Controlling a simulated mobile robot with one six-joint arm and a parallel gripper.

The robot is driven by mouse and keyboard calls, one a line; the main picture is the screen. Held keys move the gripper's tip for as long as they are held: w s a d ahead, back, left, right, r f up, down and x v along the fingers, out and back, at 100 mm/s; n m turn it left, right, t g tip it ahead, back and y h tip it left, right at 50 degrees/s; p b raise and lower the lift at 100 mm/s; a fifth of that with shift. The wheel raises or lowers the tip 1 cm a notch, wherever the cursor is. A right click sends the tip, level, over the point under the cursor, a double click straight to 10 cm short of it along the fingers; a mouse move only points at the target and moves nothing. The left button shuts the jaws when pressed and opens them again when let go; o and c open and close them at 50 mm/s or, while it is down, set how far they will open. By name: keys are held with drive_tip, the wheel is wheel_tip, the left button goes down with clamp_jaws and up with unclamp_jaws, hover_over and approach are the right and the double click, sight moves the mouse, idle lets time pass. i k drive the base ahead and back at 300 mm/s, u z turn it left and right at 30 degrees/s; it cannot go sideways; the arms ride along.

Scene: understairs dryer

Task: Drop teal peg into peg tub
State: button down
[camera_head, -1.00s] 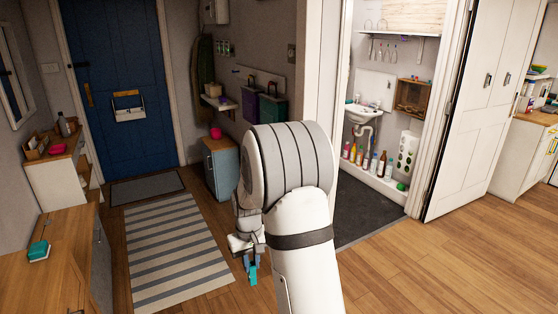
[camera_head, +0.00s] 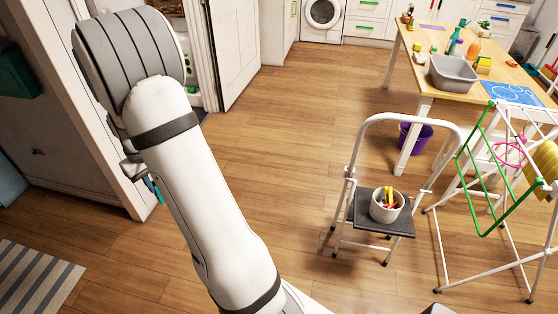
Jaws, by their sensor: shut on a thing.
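My gripper (camera_head: 147,180) hangs low at the left, mostly hidden behind my white arm. It is shut on the teal peg (camera_head: 155,190), which shows as a small teal strip pointing down beside the arm. The peg tub (camera_head: 386,215) is a small pale round tub with several red and yellow pegs in it. It stands upright on the dark top step of a white step stool, well to the right of my gripper.
The white step stool (camera_head: 365,122) has a tall handle loop behind the tub. A drying rack (camera_head: 470,190) stands right of it. Behind are a wooden table (camera_head: 420,75) and a purple bucket (camera_head: 424,136). Open wooden floor (camera_head: 290,150) lies between my arm and the stool.

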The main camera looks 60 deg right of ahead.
sight(389, 205)
drive_tip(key=z, duration=0.85)
drive_tip(key=i, duration=0.2)
drive_tip(key=z, duration=2.55)
drive_tip(key=i, duration=0.5)
drive_tip(key=u, duration=0.2)
drive_tip(key=k, duration=0.4)
drive_tip(key=z, duration=0.4)
drive_tip(key=i, duration=0.4)
drive_tip(key=u, duration=0.45)
drive_tip(key=k, duration=0.35)
drive_tip(key=z, duration=0.3)
